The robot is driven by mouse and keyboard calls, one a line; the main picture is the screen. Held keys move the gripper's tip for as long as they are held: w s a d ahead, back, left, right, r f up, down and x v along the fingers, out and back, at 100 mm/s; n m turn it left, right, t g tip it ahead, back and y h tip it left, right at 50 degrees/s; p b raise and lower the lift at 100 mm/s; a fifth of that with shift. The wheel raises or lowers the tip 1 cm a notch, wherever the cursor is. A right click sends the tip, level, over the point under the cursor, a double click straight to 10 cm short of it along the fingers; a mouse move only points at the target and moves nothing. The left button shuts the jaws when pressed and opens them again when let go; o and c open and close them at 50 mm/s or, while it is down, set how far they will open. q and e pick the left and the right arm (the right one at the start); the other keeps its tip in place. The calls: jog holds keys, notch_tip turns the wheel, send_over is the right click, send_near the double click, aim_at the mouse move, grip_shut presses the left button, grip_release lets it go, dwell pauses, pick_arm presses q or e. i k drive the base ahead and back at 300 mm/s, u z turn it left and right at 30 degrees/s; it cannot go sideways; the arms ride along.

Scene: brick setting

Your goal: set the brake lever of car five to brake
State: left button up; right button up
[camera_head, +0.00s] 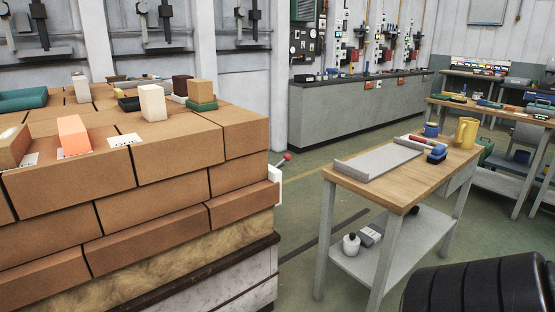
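A lever with a red knob (287,157) sticks out at the right end of a large car-like stack of bricks (150,204). Its short rod slants up and to the right. A white plate (278,186) shows just below it at the stack's corner. Most of the lever's mount is hidden behind the bricks, and I can read no brake marking or car number. Neither of my grippers is in view.
Small blocks, including an orange one (73,135) and a cream one (153,102), stand on the stack. A wooden-topped workbench (395,193) stands to the right, with floor between. A black ribbed object (478,285) fills the lower right corner. A grey counter (345,113) lines the back.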

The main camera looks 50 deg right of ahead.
aim_at(287, 157)
jog(key=k, duration=0.95)
jog(key=z, duration=1.5)
jog(key=i, duration=0.9)
jog(key=u, duration=0.35)
jog(key=i, duration=1.7)
jog(key=u, duration=0.55)
